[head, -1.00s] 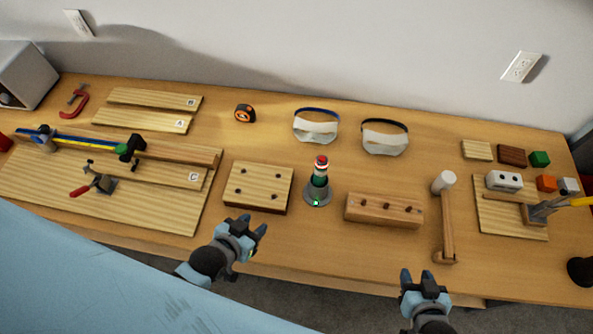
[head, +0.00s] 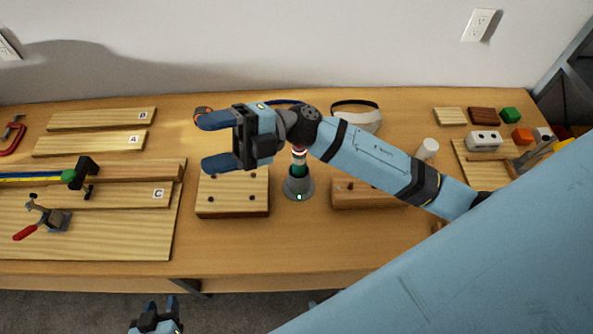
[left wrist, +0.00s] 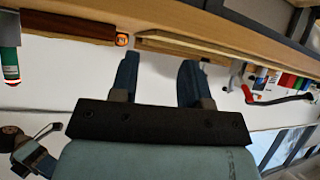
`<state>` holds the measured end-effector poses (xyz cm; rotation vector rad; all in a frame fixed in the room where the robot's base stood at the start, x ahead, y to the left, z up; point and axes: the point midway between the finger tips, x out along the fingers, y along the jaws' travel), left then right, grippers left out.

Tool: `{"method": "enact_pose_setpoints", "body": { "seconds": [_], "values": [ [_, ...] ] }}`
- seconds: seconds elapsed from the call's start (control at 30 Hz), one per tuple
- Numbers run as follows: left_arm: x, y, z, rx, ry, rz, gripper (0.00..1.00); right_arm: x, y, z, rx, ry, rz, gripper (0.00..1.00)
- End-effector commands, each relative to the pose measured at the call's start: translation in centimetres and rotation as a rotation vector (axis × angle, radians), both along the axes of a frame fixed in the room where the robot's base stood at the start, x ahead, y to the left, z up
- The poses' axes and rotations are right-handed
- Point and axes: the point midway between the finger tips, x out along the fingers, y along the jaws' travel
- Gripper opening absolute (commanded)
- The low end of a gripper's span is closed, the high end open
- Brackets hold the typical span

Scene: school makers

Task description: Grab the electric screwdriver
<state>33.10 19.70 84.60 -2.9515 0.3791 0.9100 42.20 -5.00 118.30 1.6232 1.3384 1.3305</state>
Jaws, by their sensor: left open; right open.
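The electric screwdriver (head: 299,168) stands upright in a round grey base with a green light, mid-table in the head view. It has a green body with red and white bands; my right arm covers its top. In the left wrist view a green part of it (left wrist: 10,62) shows at the left edge, upside down. My right gripper (head: 203,143) is open and empty, raised above the table left of the screwdriver, fingers pointing left. My left gripper (head: 158,304) is low, in front of the table's front edge, left of the screwdriver. Its open fingers (left wrist: 158,78) hold nothing.
A drilled wooden block (head: 232,195) sits just left of the screwdriver, another (head: 360,192) just right. A tape measure (head: 203,112) and safety goggles (head: 357,113) lie behind. A mallet (head: 428,149) is further right. Boards and a clamp (head: 55,218) fill the left.

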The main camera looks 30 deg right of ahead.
Motion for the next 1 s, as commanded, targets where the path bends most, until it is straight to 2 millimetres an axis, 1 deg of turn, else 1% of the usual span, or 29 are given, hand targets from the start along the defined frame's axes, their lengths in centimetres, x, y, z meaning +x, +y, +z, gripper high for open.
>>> {"method": "enact_pose_setpoints", "body": {
  "seconds": [0.03, 0.07, 0.1, 0.17, 0.2, 0.27, 0.33, 0.43, 0.5, 0.53, 0.6, 0.63, 0.7, 0.77, 0.87, 1.0],
  "values": [
    [0.1, 0.0, -1.6, -0.001, -0.002, -0.002, 0.43, -0.7, 0.2, -1.3, -0.118, -0.112, 0.100, 0.65],
    [0.1, 0.0, -2.0, -0.001, -0.002, -0.004, 0.43, -1.2, 0.1, -1.9, -0.194, -0.170, 0.156, 0.65],
    [0.1, 0.0, -2.5, -0.001, -0.002, -0.006, 0.43, -1.6, -0.1, -2.9, -0.301, -0.239, 0.226, 0.65],
    [0.1, -0.1, -3.3, -0.001, -0.001, -0.009, 0.43, -1.8, -1.1, -4.6, -0.479, -0.332, 0.315, 0.65],
    [0.1, -0.1, -3.8, 0.000, 0.000, -0.011, 0.43, -1.6, -2.1, -5.7, -0.607, -0.386, 0.364, 0.65],
    [0.1, -0.1, -4.6, 0.001, 0.001, -0.015, 0.43, -0.9, -4.0, -7.4, -0.808, -0.452, 0.416, 0.65],
    [0.0, -0.2, -5.6, 0.001, 0.003, -0.018, 0.43, 0.4, -6.8, -8.7, -1.042, -0.506, 0.448, 0.65],
    [-0.1, -0.4, -6.7, -0.001, 0.007, -0.022, 0.43, 2.5, -10.9, -9.5, -1.344, -0.541, 0.443, 0.65],
    [-0.1, -0.5, -7.3, -0.003, 0.009, -0.024, 0.43, 3.9, -13.5, -9.3, -1.517, -0.545, 0.417, 0.65],
    [-0.1, -0.6, -7.5, -0.004, 0.009, -0.025, 0.43, 4.3, -14.5, -9.1, -1.579, -0.543, 0.404, 0.65],
    [-0.1, -0.7, -7.8, -0.006, 0.011, -0.026, 0.43, 5.1, -16.3, -8.7, -1.692, -0.536, 0.376, 0.65],
    [-0.1, -0.7, -7.8, -0.006, 0.011, -0.027, 0.43, 5.3, -16.9, -8.5, -1.729, -0.532, 0.364, 0.65],
    [-0.1, -0.8, -7.9, -0.008, 0.011, -0.026, 0.43, 5.7, -17.8, -8.3, -1.788, -0.523, 0.346, 0.65],
    [-0.1, -0.8, -7.8, -0.008, 0.010, -0.026, 0.43, 5.8, -18.2, -8.5, -1.814, -0.519, 0.340, 0.65],
    [-0.1, -0.8, -7.6, -0.009, 0.008, -0.025, 0.43, 5.9, -18.4, -9.9, -1.823, -0.514, 0.338, 0.65],
    [0.0, -0.7, -7.4, -0.009, 0.006, -0.024, 0.43, 5.9, -18.3, -12.8, -1.820, -0.514, 0.340, 0.65]
  ]
}}
